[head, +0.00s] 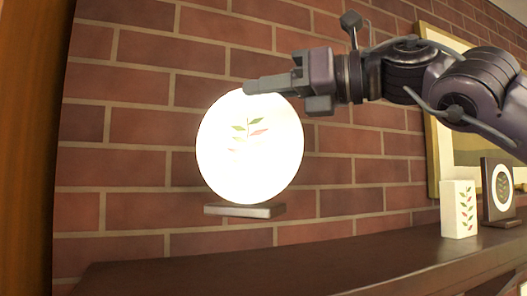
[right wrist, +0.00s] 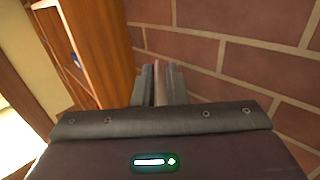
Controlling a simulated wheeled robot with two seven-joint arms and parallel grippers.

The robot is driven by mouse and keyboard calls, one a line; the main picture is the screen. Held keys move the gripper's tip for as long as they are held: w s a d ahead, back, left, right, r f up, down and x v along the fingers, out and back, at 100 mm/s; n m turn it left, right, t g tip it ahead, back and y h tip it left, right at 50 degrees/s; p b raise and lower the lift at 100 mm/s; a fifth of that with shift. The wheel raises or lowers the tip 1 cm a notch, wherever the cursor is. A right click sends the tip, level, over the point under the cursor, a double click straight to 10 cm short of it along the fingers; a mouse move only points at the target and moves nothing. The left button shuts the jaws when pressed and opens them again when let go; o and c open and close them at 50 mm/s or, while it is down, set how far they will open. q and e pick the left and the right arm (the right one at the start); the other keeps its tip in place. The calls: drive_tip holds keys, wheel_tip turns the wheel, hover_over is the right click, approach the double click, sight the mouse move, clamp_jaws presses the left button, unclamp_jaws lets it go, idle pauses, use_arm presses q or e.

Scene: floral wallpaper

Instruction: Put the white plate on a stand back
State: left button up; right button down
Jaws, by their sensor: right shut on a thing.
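The white plate (head: 250,160), with a leaf pattern, is upright on a stand whose flat grey-brown base (head: 245,211) shows below it. My right gripper (head: 264,87) comes in from the right and is shut on the plate's upper edge. Plate and stand hang in front of the brick wall, with a gap between the base and the shelf below. In the right wrist view, the fingers (right wrist: 160,85) are close together around a thin edge; the plate's face is hidden there. My left gripper is not in view.
The dark wooden shelf (head: 290,262) runs along the brick wall (head: 135,130) and is bare below the plate. At its right stand a white leaf-patterned vase (head: 459,210) and a dark framed piece (head: 489,204). A gold-framed picture (head: 434,155) is behind my right arm.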

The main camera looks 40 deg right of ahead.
sight(264, 150)
wheel_tip(264, 150, down, 4)
drive_tip(key=shift+a+f, duration=0.15)
drive_tip(key=shift+f, duration=2.15)
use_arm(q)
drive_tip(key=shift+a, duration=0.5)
use_arm(e)
drive_tip(key=shift+f, duration=0.15)
drive_tip(key=c, duration=1.5)
unclamp_jaws()
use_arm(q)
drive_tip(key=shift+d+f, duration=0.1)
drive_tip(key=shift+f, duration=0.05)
